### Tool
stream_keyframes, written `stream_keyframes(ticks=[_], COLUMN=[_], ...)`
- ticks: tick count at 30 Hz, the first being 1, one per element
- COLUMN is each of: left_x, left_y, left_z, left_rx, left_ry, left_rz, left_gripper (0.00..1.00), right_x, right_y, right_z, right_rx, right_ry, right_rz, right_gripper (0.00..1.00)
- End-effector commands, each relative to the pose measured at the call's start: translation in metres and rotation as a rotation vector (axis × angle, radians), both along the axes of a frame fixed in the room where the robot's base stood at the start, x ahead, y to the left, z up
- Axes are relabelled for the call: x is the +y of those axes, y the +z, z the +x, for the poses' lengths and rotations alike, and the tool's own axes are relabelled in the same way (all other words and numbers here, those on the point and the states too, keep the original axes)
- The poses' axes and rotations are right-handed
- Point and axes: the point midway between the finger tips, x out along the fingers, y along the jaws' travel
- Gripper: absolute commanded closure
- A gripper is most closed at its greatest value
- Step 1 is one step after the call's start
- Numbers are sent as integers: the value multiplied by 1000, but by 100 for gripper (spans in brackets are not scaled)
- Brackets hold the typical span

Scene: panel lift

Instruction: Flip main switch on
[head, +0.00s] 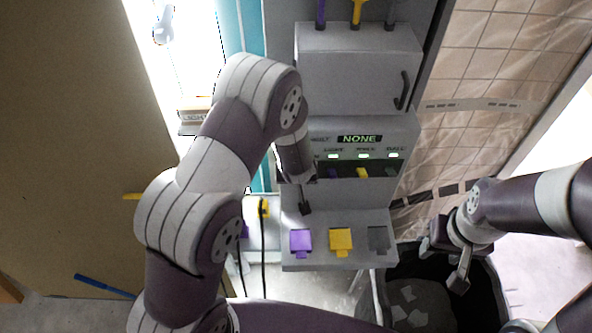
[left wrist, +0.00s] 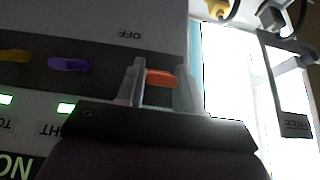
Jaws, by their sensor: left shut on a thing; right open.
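The orange main switch (left wrist: 160,78) sits in the dark strip of the panel in the left wrist view, near an upside-down OFF label (left wrist: 130,35). My left gripper (left wrist: 160,85) has one finger on each side of it and is shut on it. In the head view my left gripper (head: 297,178) is at the left end of the panel's (head: 405,135) switch row, and my arm hides the orange switch there. My right gripper (head: 452,262) is open and empty at the lower right, away from the panel.
Purple (head: 333,173) and yellow (head: 362,172) switches stand to the right, under green lights and a NONE display (head: 359,139). A ledge below carries purple (head: 301,240), yellow (head: 341,239) and grey (head: 378,238) pieces. A dark bin (head: 480,290) stands below my right gripper.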

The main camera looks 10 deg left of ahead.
Motion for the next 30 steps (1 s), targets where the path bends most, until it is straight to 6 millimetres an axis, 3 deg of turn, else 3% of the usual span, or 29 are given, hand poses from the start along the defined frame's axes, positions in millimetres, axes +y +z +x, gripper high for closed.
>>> stream_keyframes(ticks=[9,10,12,23,26,30], left_x=[0,0,0,-1,-3,-8], left_y=[0,0,0,6,21,54], left_z=[0,0,0,-2,-10,-26], left_rx=[1,1,1,0,-2,-2], left_ry=[0,0,0,-1,-1,-2], left_rz=[0,0,0,0,-1,-1], left_gripper=[94,60,43,43,43,43], right_x=[0,0,0,0,0,0], right_y=[0,0,0,1,2,10], right_z=[0,0,0,0,0,0], right_rx=[0,0,0,0,0,0], right_ry=[0,0,0,0,0,0], right_rz=[0,0,0,0,0,0], right_gripper=[51,51,51,51,51,51])
